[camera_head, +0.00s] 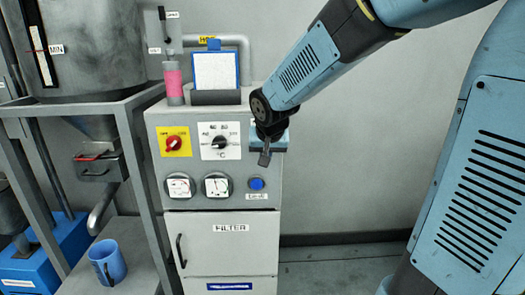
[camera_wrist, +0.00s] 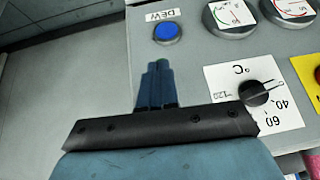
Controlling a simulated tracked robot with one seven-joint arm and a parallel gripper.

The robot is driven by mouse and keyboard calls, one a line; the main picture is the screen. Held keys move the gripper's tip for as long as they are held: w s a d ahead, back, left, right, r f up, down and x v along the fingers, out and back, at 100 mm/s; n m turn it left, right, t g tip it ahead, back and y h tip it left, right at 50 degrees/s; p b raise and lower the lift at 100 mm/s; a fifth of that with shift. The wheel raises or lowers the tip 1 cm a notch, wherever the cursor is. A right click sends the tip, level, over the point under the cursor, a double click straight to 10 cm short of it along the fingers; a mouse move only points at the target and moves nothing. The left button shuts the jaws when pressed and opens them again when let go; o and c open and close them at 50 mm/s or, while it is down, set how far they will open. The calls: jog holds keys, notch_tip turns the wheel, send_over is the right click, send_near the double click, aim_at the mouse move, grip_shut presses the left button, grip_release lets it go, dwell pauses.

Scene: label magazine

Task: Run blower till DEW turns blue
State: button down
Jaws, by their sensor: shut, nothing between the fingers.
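The DEW indicator (camera_head: 257,184) is a round lens on the grey cabinet front and looks blue. It also shows blue in the wrist view (camera_wrist: 167,32), beside its DEW label (camera_wrist: 163,14). A red rotary switch (camera_head: 174,145) sits on a yellow plate at the panel's upper left. A black temperature knob (camera_head: 220,142) sits on a white °C scale; it also shows in the wrist view (camera_wrist: 254,92). My gripper (camera_head: 265,158) is shut and empty in front of the panel's right edge, above the DEW indicator. Its closed fingers (camera_wrist: 157,65) appear apart from the knob and the lens.
Two round gauges (camera_head: 181,186) (camera_head: 216,186) sit below the knobs. A FILTER door (camera_head: 231,243) is underneath. A clipboard (camera_head: 215,69) and a pink-filled tube (camera_head: 173,80) stand on top. A hopper (camera_head: 85,50) and a blue mug (camera_head: 108,262) are left. Floor right of the cabinet looks clear.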

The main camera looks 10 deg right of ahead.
jog(key=shift+f, duration=1.05)
jog(key=shift+s+f, duration=0.15)
jog(key=s+r, duration=0.6)
jog(key=s, duration=0.5)
jog(key=shift+s+a+r, duration=0.2)
jog(key=shift+s+r, duration=0.05)
jog(key=shift+s, duration=0.1)
